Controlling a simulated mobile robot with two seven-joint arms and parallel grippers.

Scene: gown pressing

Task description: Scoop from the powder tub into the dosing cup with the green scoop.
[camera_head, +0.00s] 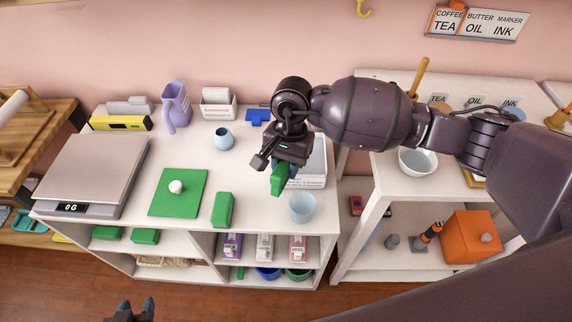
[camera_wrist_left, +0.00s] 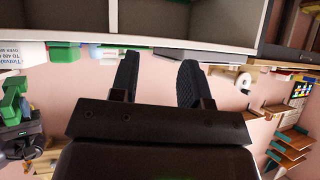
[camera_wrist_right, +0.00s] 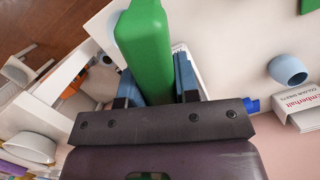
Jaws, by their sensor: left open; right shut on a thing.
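My right gripper (camera_head: 280,164) is shut on a green blocky thing (camera_head: 280,180), which I take for the green scoop; no bowl shows on it. It also shows large between the blue fingers in the right wrist view (camera_wrist_right: 146,45). It is held above the white table, up and left of a pale blue cup (camera_head: 302,208). A smaller blue pot (camera_head: 223,138) stands farther back, also in the right wrist view (camera_wrist_right: 288,70). I cannot tell which is the dosing cup or powder tub. My left gripper (camera_head: 130,311) is open and empty, low before the table (camera_wrist_left: 157,80).
A scale (camera_head: 92,172) stands at the left of the table. A green mat (camera_head: 164,205) bears a small white knob. A green block (camera_head: 222,210) lies beside it. A purple jug (camera_head: 176,107) stands at the back. A white bowl (camera_head: 417,163) is on the right shelf unit.

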